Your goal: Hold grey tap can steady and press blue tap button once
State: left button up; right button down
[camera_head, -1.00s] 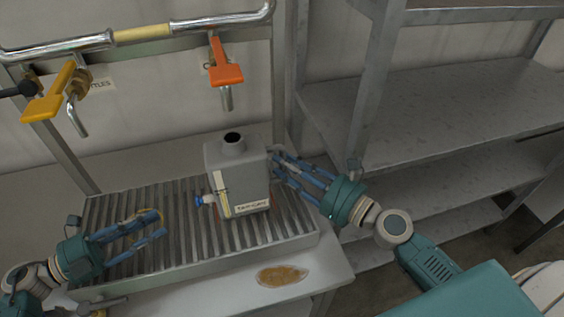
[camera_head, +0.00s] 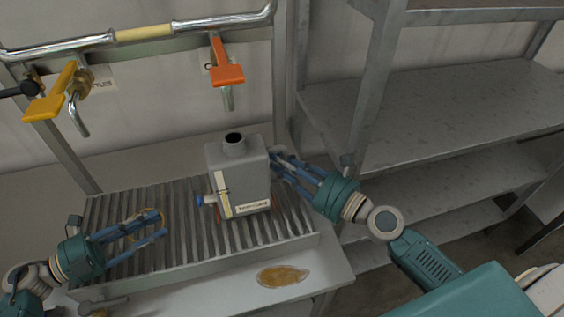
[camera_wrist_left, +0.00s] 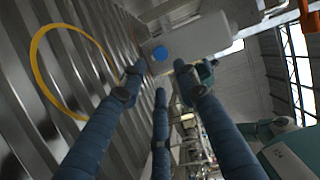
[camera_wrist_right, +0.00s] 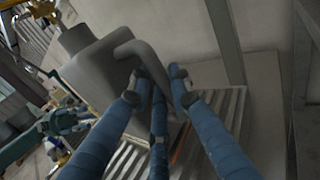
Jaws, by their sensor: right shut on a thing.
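The grey tap can (camera_head: 240,180) stands upright on the slatted drain grate, its open neck on top and a label low on its front. Its blue tap button (camera_head: 200,201) sticks out from its lower left side; it also shows in the left wrist view (camera_wrist_left: 160,53). My right gripper (camera_head: 277,165) is shut on the can's handle on the right side; the handle shows between its fingers in the right wrist view (camera_wrist_right: 140,55). My left gripper (camera_head: 160,224) is open and empty over the grate, left of the blue button and apart from it.
The ribbed metal grate (camera_head: 180,240) sits on a bench with an amber spill patch (camera_head: 282,276) near its front edge. A yellow ring (camera_wrist_left: 62,75) lies on the grate by my left fingers. Yellow (camera_head: 52,95) and orange (camera_head: 227,75) valves hang above. Empty metal shelves (camera_head: 450,105) stand right.

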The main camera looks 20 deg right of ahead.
dwell(0.3)
pick_arm(q)
grip_shut()
dwell(1.1)
